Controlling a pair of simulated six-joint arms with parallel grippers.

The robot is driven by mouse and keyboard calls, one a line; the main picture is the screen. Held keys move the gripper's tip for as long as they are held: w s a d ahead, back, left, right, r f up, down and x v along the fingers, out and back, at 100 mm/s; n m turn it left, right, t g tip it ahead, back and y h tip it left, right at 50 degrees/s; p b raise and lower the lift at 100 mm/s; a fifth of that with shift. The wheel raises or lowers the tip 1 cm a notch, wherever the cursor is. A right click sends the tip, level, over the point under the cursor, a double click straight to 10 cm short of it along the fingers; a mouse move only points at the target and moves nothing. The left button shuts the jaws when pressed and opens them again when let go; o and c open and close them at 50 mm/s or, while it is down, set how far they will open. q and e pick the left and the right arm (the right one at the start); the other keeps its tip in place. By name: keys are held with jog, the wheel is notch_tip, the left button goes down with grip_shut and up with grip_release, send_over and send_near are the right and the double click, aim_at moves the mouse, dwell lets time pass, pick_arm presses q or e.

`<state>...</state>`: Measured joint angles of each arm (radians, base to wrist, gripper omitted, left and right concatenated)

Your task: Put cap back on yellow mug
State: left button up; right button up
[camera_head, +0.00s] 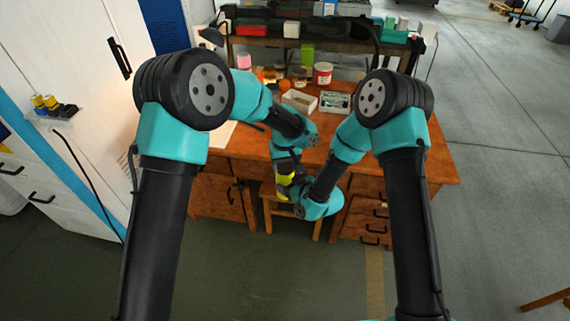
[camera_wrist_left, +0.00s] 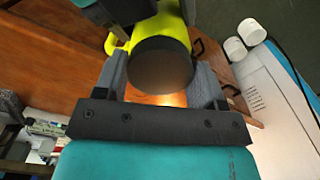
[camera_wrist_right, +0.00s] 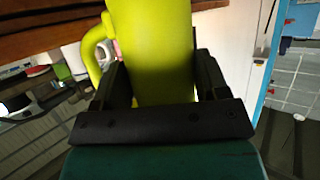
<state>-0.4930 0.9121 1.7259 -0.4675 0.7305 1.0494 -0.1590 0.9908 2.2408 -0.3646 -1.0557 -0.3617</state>
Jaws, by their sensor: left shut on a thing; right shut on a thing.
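The yellow mug (camera_head: 287,168) is held up in front of the wooden bench, partly hidden by my arms in the head view. In the right wrist view my right gripper (camera_wrist_right: 165,85) is shut around the mug's yellow body (camera_wrist_right: 152,50), with its handle to the left. In the left wrist view my left gripper (camera_wrist_left: 160,82) is shut on the dark round cap (camera_wrist_left: 163,68). The yellow mug (camera_wrist_left: 172,22) shows directly behind the cap, in line with it. Whether the cap is seated or only close to the mug's end cannot be told.
The wooden bench (camera_head: 420,167) carries a white box (camera_head: 299,101), a tray of small parts (camera_head: 335,102) and a red-and-white tub (camera_head: 323,73). A wooden stool (camera_head: 283,208) stands below the mug. White cabinets (camera_head: 75,60) stand at the left. Open floor lies at the right.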

pick_arm(q)
jog(key=shift+m, duration=1.7)
jog(key=o, duration=1)
jog(key=shift+r, duration=2.25)
jog(key=shift+c, duration=0.2)
